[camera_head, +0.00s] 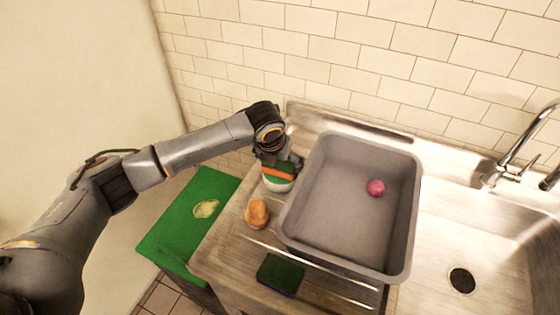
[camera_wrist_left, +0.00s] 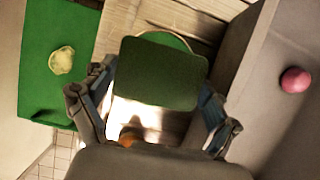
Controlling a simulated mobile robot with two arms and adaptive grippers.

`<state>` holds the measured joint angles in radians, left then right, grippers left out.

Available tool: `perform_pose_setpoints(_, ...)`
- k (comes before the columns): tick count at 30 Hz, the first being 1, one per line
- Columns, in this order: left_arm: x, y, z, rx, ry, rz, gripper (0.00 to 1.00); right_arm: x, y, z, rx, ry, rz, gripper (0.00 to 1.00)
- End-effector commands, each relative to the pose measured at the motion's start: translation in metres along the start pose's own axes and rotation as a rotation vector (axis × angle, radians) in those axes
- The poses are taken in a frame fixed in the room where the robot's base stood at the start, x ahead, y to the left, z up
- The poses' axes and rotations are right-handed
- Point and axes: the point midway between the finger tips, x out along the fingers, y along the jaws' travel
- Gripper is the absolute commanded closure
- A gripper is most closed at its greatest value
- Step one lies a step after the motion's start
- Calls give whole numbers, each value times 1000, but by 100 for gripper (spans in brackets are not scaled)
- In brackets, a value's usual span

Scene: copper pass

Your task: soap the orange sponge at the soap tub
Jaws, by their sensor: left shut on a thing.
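My left gripper (camera_head: 280,163) is shut on the orange sponge (camera_head: 278,174), which has a green upper face. In the left wrist view the sponge (camera_wrist_left: 163,75) shows that green face between the fingers. The soap tub (camera_head: 279,187), white with a green top, stands on the drainboard directly under the sponge. In the left wrist view only part of the tub's rim (camera_wrist_left: 168,37) shows past the sponge. Whether the sponge touches the soap is hidden. My right gripper is out of view.
A grey basin (camera_head: 330,205) with a pink ball-like item (camera_head: 376,187) stands right of the tub. An orange-brown round item (camera_head: 257,214) and a dark green sponge (camera_head: 280,274) lie nearby on the drainboard. A green board (camera_head: 180,225) is at left, the faucet (camera_head: 515,150) at right.

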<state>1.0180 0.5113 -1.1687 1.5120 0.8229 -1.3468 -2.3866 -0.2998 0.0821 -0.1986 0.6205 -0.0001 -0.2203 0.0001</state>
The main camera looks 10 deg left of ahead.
Motion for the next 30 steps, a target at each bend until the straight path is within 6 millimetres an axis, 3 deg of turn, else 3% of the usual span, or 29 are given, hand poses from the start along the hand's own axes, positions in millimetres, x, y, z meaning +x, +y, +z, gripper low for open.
perform_pose_setpoints(30, 4, 0, -2, 0, 0, 0, 37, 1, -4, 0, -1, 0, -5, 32)
